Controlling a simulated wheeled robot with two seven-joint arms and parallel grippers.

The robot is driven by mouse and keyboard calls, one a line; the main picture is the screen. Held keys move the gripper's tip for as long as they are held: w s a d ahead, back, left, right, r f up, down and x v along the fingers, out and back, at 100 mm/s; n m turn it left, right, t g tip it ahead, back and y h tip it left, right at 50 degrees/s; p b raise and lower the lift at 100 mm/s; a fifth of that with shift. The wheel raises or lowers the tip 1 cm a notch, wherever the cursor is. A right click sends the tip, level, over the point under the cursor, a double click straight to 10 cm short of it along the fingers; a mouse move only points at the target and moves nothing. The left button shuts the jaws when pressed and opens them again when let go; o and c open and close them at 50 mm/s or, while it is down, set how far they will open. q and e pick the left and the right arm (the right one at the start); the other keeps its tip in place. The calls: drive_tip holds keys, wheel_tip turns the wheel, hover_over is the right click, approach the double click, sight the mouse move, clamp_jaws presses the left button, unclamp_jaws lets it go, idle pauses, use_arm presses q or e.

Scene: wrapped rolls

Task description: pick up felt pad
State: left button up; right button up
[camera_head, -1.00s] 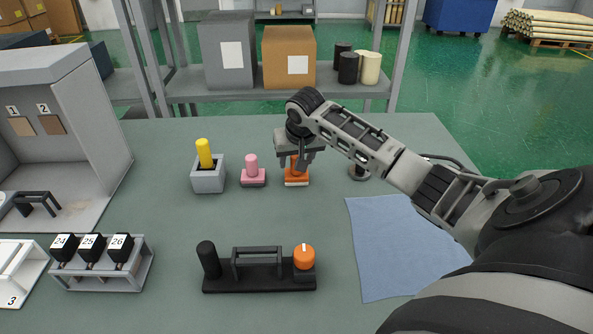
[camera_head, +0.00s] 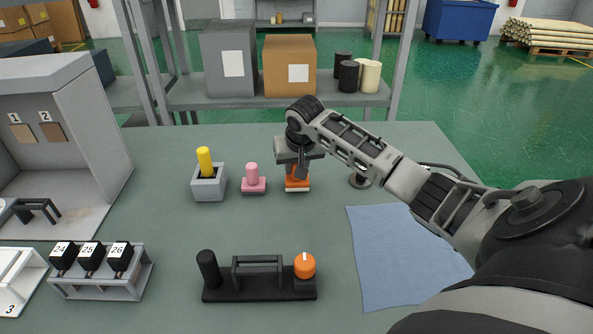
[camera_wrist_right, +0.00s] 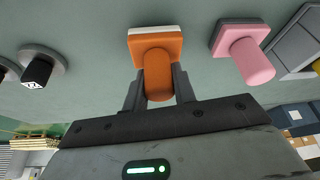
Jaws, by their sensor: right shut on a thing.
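The felt pad (camera_head: 297,184) is an orange block with a pale bottom layer and an upright round orange handle. It stands at the back middle of the table, right of a pink-handled pad (camera_head: 253,180). My right gripper (camera_head: 301,170) comes down from above with its fingers on either side of the orange handle. The wrist view shows the felt pad (camera_wrist_right: 155,42) with its handle between the two dark fingers (camera_wrist_right: 158,88), shut on it. The pad appears to rest on the table. My left gripper is not in view.
A grey holder (camera_head: 208,188) with a yellow-handled tool stands left of the pink pad. A small dark round-based item (camera_head: 359,181) stands close on the right, partly behind my arm. A blue cloth (camera_head: 400,255) and a black stand (camera_head: 258,286) lie nearer.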

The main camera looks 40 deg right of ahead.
wheel_tip(320, 180, up, 3)
drive_tip(key=shift+f, duration=0.2)
drive_tip(key=s+a+r+b, duration=0.1)
drive_tip(key=s+a+r, duration=0.7)
drive_tip(key=s, duration=0.3)
drive_tip(key=shift+v, duration=0.85)
drive_tip(key=shift+w, duration=0.15)
drive_tip(key=o, duration=0.5)
drive_tip(key=c, duration=0.4)
drive_tip(key=shift+o, duration=0.2)
